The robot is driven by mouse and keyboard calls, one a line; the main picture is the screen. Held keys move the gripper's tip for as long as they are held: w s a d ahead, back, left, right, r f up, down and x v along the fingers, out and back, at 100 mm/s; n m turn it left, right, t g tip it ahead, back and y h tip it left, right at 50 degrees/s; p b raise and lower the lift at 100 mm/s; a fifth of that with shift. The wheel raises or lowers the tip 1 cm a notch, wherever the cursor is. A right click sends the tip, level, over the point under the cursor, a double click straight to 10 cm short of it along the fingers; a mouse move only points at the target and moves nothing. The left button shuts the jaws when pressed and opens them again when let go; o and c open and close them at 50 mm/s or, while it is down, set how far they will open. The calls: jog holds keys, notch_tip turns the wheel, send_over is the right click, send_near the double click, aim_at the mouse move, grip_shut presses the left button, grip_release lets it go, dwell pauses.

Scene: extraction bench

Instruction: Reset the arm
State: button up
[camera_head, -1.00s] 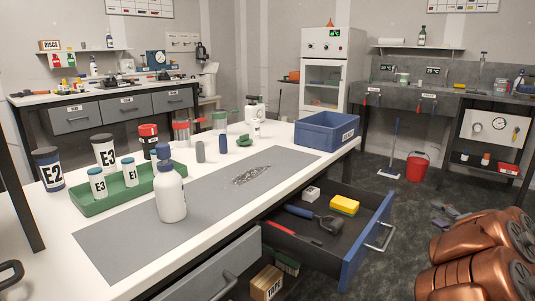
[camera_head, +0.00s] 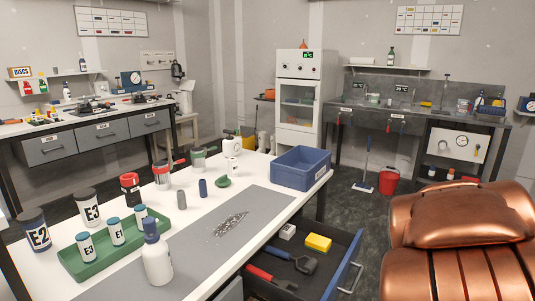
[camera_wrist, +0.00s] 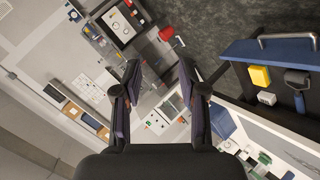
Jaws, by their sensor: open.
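My gripper (camera_wrist: 160,76) shows in the wrist view with its two dark fingers apart and nothing between them. It is in free air, with the wall, the sink bench and the floor far behind it. The head view does not show the gripper. My copper-coloured arm (camera_head: 465,240) fills the lower right of the head view, beside the open drawer (camera_head: 345,282). In the wrist view that drawer (camera_wrist: 262,48) is at the upper right, apart from the fingers.
The white bench (camera_head: 110,220) holds a green tray (camera_head: 88,268) with small jars, a white bottle (camera_head: 157,262) and a blue bin (camera_head: 302,168). The drawer holds a yellow sponge (camera_head: 318,242) and tools.

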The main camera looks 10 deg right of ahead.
jog(key=s+a+m+g+y+p, duration=0.2)
jog(key=s+a+g+y+p, duration=0.6)
jog(key=s+a, duration=1.9)
jog(key=a+g+p, duration=0.1)
jog(key=a+p, duration=0.1)
jog(key=p, duration=0.2)
jog(key=shift+s+a+r+g+y+p, duration=0.2)
jog(key=shift+s+r+g+y+p, duration=0.1)
jog(key=shift+r+y, duration=0.1)
